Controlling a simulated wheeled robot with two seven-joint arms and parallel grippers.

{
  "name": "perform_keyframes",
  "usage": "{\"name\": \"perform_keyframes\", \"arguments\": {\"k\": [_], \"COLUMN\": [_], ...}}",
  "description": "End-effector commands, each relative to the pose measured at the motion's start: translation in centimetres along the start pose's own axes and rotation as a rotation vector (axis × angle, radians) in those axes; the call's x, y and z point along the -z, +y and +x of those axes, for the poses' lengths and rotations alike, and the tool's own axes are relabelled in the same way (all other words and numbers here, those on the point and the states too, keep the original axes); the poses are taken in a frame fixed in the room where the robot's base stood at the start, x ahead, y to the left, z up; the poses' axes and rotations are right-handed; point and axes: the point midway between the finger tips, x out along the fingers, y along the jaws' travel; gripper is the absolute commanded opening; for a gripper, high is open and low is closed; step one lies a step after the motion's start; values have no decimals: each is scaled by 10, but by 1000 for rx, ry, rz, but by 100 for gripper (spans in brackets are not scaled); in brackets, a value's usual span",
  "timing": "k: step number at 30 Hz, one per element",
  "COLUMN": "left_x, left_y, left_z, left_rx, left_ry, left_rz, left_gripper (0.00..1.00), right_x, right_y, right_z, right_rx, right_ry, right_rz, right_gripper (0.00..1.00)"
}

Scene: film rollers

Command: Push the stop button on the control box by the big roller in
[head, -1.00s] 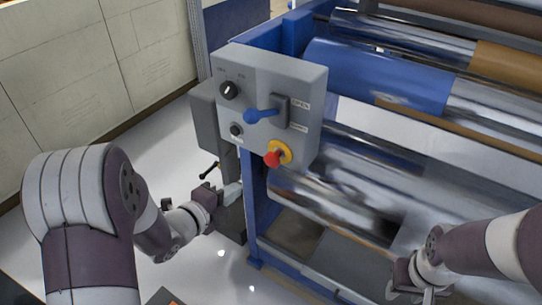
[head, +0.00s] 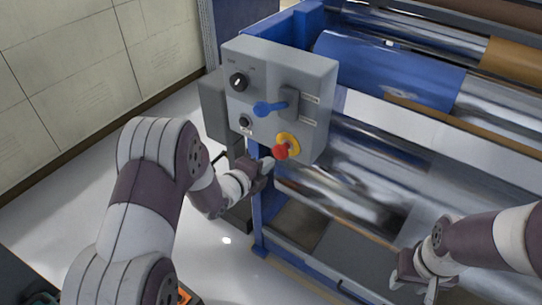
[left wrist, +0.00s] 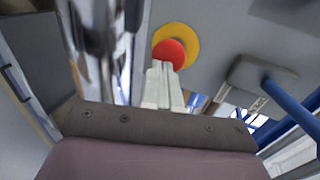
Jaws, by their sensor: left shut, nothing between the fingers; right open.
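The grey control box (head: 262,70) is fixed to the blue frame at the left end of the roller machine. Its red stop button (head: 280,151) sits on a yellow ring (head: 291,141) at the box's lower right. My left gripper (head: 268,163) is shut and empty, just below and left of the button. In the left wrist view the shut fingertips (left wrist: 162,68) overlap the lower edge of the red button (left wrist: 169,52); I cannot tell whether they touch it. My right gripper (head: 424,287) is open at the lower right, away from the box.
The box also bears a blue lever (head: 268,108), a black knob (head: 238,82) and a small black button (head: 244,122). Metal rollers and a blue roller (head: 385,70) lie to the right. A blue post (head: 268,215) stands below the box. White floor is open at left.

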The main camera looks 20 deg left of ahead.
Motion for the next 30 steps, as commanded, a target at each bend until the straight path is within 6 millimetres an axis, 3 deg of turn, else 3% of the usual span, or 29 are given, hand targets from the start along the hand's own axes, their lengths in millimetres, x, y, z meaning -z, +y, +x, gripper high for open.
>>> {"name": "perform_keyframes", "arguments": {"k": [6, 17, 24, 30], "left_x": [0, 0, 0, 0], "left_y": [-8, -8, -10, -17], "left_z": [21, 24, 47, 48], "left_rx": [-1, -1, 2, 2], "left_ry": [0, -1, 1, 0], "left_rz": [0, -1, 1, 0], "left_gripper": [0, 0, 0, 0], "right_x": [1, 1, -2, -1], "right_y": [0, 0, 0, 0], "right_z": [-9, -8, 14, 10], "right_rx": [0, 0, 0, 0], "right_ry": [0, 0, 0, 1], "right_rz": [0, 0, 0, 0], "right_gripper": [43, 43, 43, 43]}}
